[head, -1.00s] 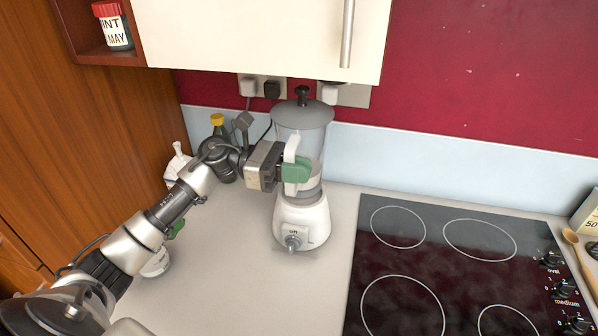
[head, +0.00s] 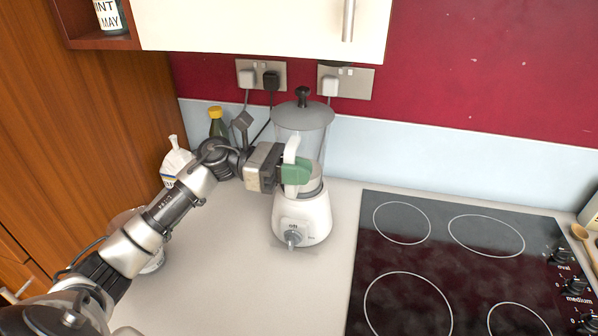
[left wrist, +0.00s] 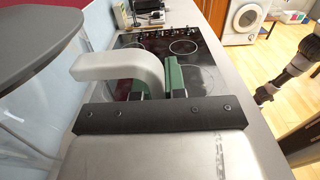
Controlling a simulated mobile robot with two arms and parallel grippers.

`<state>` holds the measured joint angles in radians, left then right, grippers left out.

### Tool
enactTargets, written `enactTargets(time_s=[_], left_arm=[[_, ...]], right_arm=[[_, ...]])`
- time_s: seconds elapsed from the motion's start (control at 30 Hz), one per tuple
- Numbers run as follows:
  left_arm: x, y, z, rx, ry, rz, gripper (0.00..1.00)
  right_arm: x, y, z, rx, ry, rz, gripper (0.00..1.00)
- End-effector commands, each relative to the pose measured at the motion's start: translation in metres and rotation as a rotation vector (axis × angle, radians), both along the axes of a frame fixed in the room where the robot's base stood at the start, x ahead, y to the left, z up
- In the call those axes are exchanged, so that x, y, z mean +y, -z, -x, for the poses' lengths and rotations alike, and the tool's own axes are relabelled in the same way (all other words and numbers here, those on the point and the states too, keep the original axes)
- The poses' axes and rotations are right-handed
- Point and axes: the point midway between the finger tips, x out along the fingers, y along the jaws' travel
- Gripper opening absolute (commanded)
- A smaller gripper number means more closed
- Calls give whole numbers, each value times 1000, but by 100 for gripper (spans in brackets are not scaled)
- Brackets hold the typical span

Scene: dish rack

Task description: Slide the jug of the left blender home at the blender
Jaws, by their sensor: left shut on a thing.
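The left blender has a white base (head: 301,215) with a grey knob, standing on the worktop. Its clear jug (head: 313,150), with a grey lid (head: 303,115), is upright on top of the base. Its lower end meets the base's top; whether it is fully seated I cannot tell. My left gripper (head: 294,172), with green fingertips, is shut on the jug's white handle (head: 291,149). In the left wrist view the handle (left wrist: 118,68) runs between the green fingers, and the grey lid (left wrist: 40,35) is at the upper left. An arm that looks like my right one (left wrist: 290,75) shows there, its gripper unclear.
A black hob (head: 440,265) lies to the right of the blender. A cream cupboard (head: 250,25) hangs above. The worktop (head: 230,270) in front of the blender is bare.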

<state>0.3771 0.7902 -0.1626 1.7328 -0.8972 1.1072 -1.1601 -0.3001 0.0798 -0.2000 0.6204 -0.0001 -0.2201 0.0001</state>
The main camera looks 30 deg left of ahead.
Motion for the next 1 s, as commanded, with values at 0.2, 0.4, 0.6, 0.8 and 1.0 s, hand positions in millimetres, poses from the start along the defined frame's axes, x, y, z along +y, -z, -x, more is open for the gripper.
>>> enactTargets(time_s=[0.2,0.4,0.6,0.8,1.0], left_arm=[[0,-2,0,-8,-1,1,0],[0,-2,0,-8,-1,1,0],[0,-1,0,-8,-1,1,0],[0,1,0,-8,-1,1,0],[0,2,0,-8,-1,1,0]], right_arm=[[0,2,0,0,0,0,43],[0,1,0,0,0,0,43],[0,2,0,0,0,0,43],[0,5,0,0,0,0,43],[0,7,0,0,0,0,43]])
